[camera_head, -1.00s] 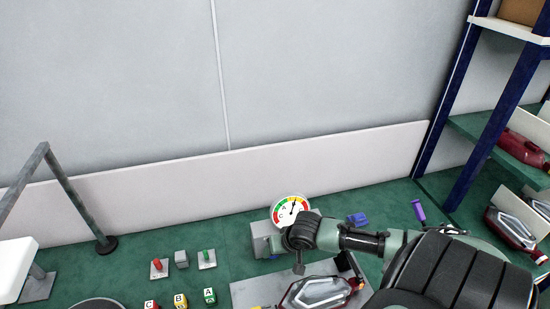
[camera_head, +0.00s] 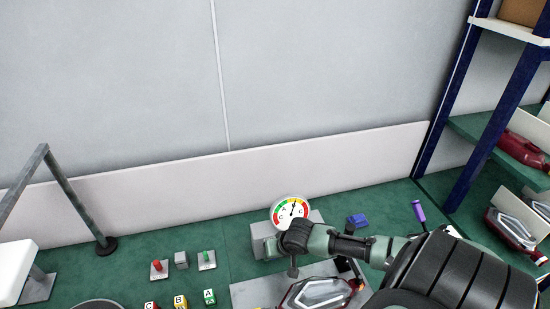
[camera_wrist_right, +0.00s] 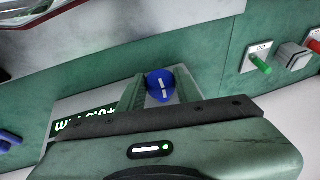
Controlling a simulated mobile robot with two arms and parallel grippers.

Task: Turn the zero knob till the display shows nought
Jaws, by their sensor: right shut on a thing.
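The blue zero knob (camera_wrist_right: 159,86), with a white mark on its face, sits between the fingers of my right gripper (camera_wrist_right: 160,92) in the right wrist view. The right gripper is shut on it. The display (camera_wrist_right: 85,124) beside it shows pale green characters upside down; they are partly covered by the gripper, and I cannot read the full value. In the head view my right gripper (camera_head: 275,246) is at the front of the grey box (camera_head: 259,229) and hides the knob and display. My left gripper is not in view.
A round dial (camera_head: 291,211) with coloured bands stands above the box. A tail lamp (camera_head: 318,292) lies in front, below my right arm. A blue object (camera_head: 357,220) and a purple-handled tool (camera_head: 419,211) lie to the right. Lettered blocks (camera_head: 180,301) are at front left.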

